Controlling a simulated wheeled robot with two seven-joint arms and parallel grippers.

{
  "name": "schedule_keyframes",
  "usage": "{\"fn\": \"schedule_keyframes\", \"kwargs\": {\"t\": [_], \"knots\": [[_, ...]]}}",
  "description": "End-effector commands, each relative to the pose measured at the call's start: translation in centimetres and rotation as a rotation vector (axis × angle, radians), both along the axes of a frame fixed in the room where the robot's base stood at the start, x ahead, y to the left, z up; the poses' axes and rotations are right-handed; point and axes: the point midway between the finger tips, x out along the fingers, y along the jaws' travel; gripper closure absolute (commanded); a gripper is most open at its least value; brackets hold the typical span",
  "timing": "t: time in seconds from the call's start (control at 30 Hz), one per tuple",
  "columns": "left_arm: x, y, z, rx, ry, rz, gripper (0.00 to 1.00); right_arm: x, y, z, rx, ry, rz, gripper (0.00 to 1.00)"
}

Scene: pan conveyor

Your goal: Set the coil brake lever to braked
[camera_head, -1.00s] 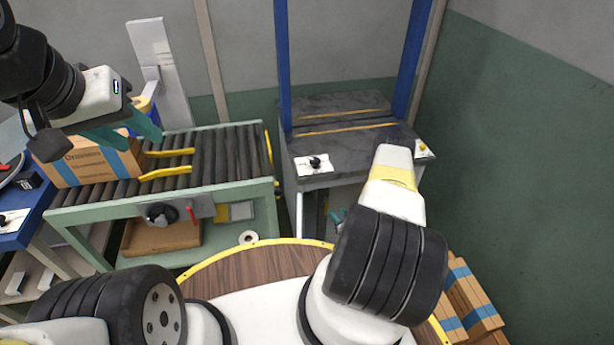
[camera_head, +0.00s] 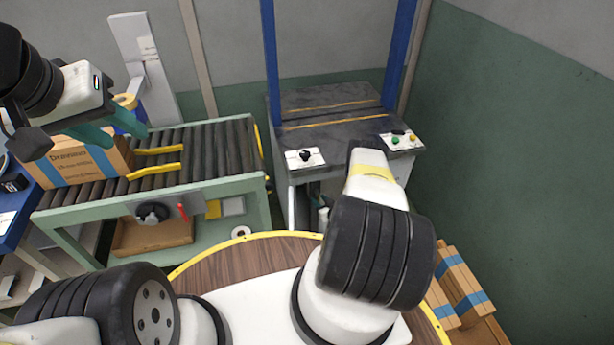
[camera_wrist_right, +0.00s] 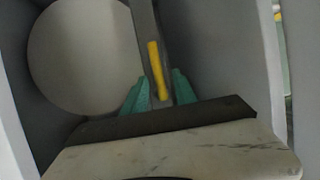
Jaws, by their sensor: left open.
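The lever (camera_wrist_right: 157,70) with a yellow grip shows in the right wrist view, on a grey upright bar beside a large pale round disc (camera_wrist_right: 85,55). I take it for the coil brake lever; its setting cannot be read. My right gripper (camera_wrist_right: 163,80) has its teal fingertips apart, one on each side of the yellow grip, with narrow gaps showing. In the head view my right arm and the lift hide most of this gripper and the lever. My left gripper (camera_head: 118,133) is open and empty, above the carton on the conveyor.
The roller conveyor (camera_head: 213,150) carries a carton (camera_head: 75,162) and has a red-handled lever (camera_head: 183,211) on its front. A dark-topped lift (camera_head: 335,140) has a black knob (camera_head: 305,156) and a button panel (camera_head: 402,141).

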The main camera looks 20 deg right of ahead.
Motion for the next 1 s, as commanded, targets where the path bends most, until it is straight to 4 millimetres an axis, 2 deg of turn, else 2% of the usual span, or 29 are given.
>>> {"fn": "schedule_keyframes", "kwargs": {"t": [0.03, 0.17, 1.0], "knots": [[0.0, 0.0, 0.0, 0.0, 0.0, 0.0, 0.58, 0.0, -0.01, 0.01, 0.0, 0.0, 0.0, 0.76], [0.0, 0.0, 0.0, 0.0, 0.0, 0.0, 0.58, -0.01, -0.01, 0.02, 0.0, 0.0, 0.0, 1.0], [0.0, 0.0, 0.0, 0.0, 0.0, 0.0, 0.58, 0.02, 0.07, 0.09, 0.0, -0.003, 0.002, 1.0]]}}
